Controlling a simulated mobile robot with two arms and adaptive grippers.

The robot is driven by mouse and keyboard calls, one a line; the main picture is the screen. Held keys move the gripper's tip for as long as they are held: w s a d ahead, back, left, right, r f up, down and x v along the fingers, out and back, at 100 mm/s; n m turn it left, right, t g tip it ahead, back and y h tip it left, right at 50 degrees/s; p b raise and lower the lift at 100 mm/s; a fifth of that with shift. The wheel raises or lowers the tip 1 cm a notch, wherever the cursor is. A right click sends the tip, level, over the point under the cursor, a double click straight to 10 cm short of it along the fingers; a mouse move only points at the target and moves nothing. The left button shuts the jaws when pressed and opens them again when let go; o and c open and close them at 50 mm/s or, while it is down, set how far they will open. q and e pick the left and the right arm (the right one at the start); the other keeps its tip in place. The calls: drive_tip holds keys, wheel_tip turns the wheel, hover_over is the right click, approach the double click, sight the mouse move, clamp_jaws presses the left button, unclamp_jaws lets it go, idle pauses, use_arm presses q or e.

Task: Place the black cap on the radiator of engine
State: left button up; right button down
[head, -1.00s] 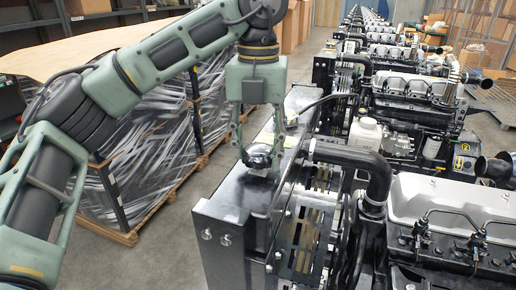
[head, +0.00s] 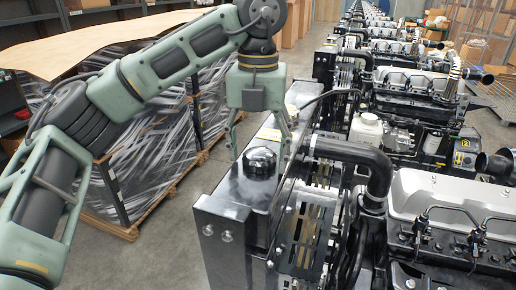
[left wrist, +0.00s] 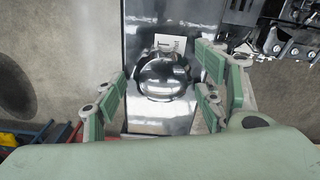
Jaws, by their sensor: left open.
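The black cap (head: 259,162) sits on the top face of the black radiator (head: 232,205) at the front of the nearest engine (head: 440,215). In the left wrist view the cap (left wrist: 162,77) is round and glossy, on the radiator top (left wrist: 150,122). My left gripper (head: 259,140) is above the cap, pointing down. Its fingers (left wrist: 165,95) are spread on both sides of the cap, and a gap shows around it. It is open and holds nothing. My right gripper is in neither view.
A row of similar engines (head: 410,85) runs back on the right. Wrapped crates (head: 150,140) on pallets stand at left, with bare floor (head: 170,240) between them and the radiator. A black hose (head: 375,170) rises behind the radiator.

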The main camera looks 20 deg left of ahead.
sight(258, 152)
use_arm(q)
drive_tip(key=shift+r, duration=0.1)
drive_tip(key=shift+r, duration=0.5)
wheel_tip(258, 152, up, 11)
drive_tip(key=shift+r, duration=0.1)
idle(0.4)
